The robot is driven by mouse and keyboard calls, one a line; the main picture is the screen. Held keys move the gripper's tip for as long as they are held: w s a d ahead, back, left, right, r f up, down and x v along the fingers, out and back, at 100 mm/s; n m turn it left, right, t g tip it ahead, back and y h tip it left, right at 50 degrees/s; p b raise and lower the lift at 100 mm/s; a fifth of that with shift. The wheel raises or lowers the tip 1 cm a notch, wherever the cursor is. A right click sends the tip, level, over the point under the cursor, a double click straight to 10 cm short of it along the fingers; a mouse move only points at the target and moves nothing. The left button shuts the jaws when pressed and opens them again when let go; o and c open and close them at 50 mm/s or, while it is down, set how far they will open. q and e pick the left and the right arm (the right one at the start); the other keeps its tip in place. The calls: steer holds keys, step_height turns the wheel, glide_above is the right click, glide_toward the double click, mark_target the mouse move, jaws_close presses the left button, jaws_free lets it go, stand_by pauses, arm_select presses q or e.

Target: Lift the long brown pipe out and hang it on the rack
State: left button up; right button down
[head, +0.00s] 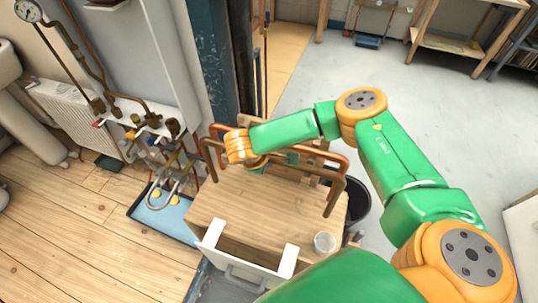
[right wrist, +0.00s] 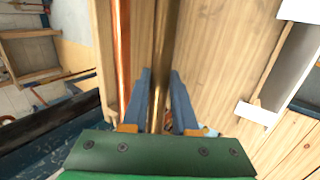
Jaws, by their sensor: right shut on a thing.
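The long brown pipe (head: 335,196), with its ends bent down, spans the wooden bench top in the head view. My right gripper (right wrist: 160,98) is shut on this pipe, which runs between its two blue-grey fingers in the right wrist view (right wrist: 163,50). In the head view the fingertips are mostly hidden under my orange wrist. A brighter copper pipe (head: 322,153) lies just behind it; it also shows left of the fingers in the right wrist view (right wrist: 122,50). I cannot tell whether the brown pipe touches its supports. My left gripper is not in view.
The wooden bench (head: 240,208) has an open white-fronted drawer (head: 245,268) and a clear cup (head: 324,242) near its front right. A black bucket (head: 357,205) stands at its right. A blue tray (head: 165,212) and a radiator (head: 65,108) are at left.

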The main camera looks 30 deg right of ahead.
steer(key=c, duration=0.6)
jaws_free()
